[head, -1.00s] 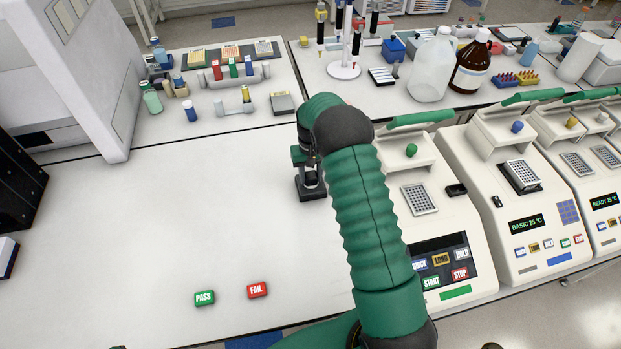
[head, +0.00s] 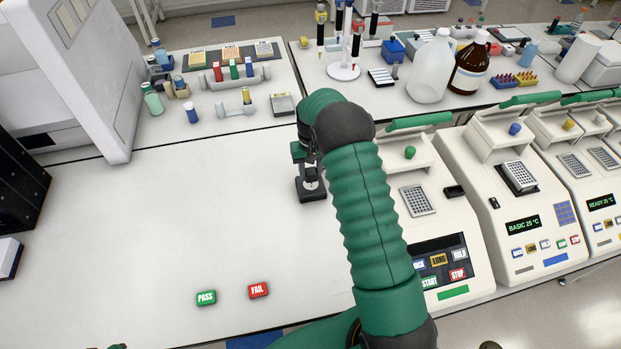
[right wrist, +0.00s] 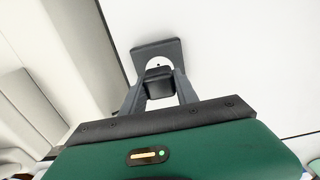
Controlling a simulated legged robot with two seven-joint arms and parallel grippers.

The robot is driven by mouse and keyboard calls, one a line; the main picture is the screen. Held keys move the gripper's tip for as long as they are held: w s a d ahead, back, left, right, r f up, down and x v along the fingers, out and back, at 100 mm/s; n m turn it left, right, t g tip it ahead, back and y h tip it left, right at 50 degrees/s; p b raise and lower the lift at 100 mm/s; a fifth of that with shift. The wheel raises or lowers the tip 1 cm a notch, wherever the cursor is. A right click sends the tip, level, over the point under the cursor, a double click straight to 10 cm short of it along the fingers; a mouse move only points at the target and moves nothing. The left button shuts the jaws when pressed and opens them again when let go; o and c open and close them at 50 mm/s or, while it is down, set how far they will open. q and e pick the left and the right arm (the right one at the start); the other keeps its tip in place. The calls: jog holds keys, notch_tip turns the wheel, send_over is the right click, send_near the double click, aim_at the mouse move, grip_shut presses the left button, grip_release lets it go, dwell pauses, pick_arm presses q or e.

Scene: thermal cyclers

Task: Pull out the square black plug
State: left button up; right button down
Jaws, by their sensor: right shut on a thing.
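The square black plug (right wrist: 158,84) sits between the two fingers of my right gripper (right wrist: 160,88), which is shut on it. In the right wrist view, a dark socket plate (right wrist: 144,50) with a white round face lies just beyond the plug. In the head view, my right gripper (head: 310,170) is above the socket plate (head: 312,196), near the left side of the nearest cycler. Part of the white socket face shows below the fingers, so the plug appears lifted off it. The arm partly hides the gripper.
White thermal cyclers with green lids (head: 437,215) stand to the right. Green PASS (head: 206,298) and red FAIL (head: 258,290) buttons lie in front. A rack of tubes (head: 235,75) and bottles (head: 430,68) stand behind.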

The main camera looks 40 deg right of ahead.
aim_at(311, 170)
jog(key=shift+r+p, duration=1.15)
jog(key=shift+r, duration=0.6)
